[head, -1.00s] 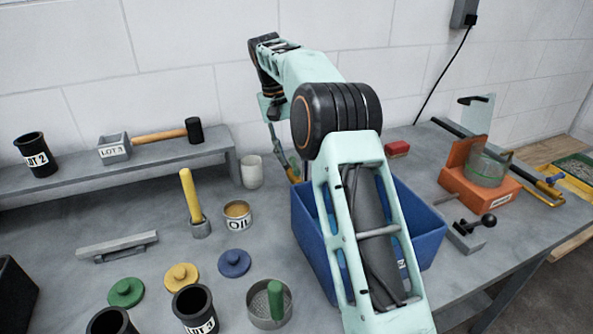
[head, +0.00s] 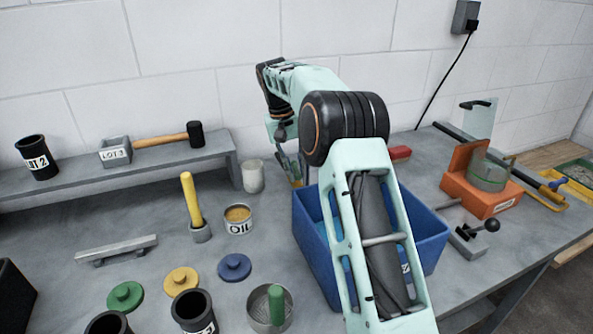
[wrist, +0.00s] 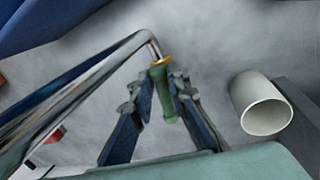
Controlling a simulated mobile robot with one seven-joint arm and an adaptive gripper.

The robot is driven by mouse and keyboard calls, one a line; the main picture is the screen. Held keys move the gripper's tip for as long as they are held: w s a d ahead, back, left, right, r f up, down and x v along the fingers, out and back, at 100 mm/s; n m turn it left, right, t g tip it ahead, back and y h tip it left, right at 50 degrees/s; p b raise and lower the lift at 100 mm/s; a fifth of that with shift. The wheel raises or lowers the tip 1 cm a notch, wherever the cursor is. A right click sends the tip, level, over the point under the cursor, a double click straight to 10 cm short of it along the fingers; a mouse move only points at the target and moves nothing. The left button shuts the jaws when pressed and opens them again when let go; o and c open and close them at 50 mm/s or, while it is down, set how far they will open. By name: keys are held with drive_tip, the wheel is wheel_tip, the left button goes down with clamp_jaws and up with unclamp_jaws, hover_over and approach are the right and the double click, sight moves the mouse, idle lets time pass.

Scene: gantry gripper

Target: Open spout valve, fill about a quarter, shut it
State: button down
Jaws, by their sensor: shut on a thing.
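In the wrist view my gripper (wrist: 167,88) is shut on a green handle (wrist: 161,92) with a brass-coloured collar at its far end. A shiny bent metal tube (wrist: 80,85) runs from the lower left to that collar. I cannot tell how far the valve is turned, and no flow is visible. A pale empty-looking cup (wrist: 262,103) stands to the right, apart from the fingers. In the head view this cup (head: 253,176) stands left of my gripper (head: 292,176), which is small and partly hidden behind my arm.
A blue bin (head: 425,240) stands under my arm, with a red block (head: 400,153) behind it. An oil tin (head: 238,222) and a yellow-handled tool (head: 190,200) stand left. An orange fixture (head: 462,190) is at right. A shelf (head: 90,183) runs along the wall.

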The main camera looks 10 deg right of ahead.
drive_tip(key=shift+d+r+n+p, duration=0.15)
drive_tip(key=shift+r+n+p, duration=0.05)
drive_tip(key=shift+n+p, duration=0.45)
drive_tip(key=shift+d+f+n, duration=0.1)
drive_tip(key=shift+f+n, duration=0.05)
drive_tip(key=shift+n, duration=0.3)
drive_tip(key=c, duration=2)
unclamp_jaws()
drive_tip(key=shift+o, duration=0.2)
wheel_tip(320, 180, up, 12)
drive_tip(key=a, duration=0.2)
drive_tip(key=shift+s+a, duration=0.15)
drive_tip(key=shift+s, duration=0.1)
drive_tip(key=shift+f, duration=0.1)
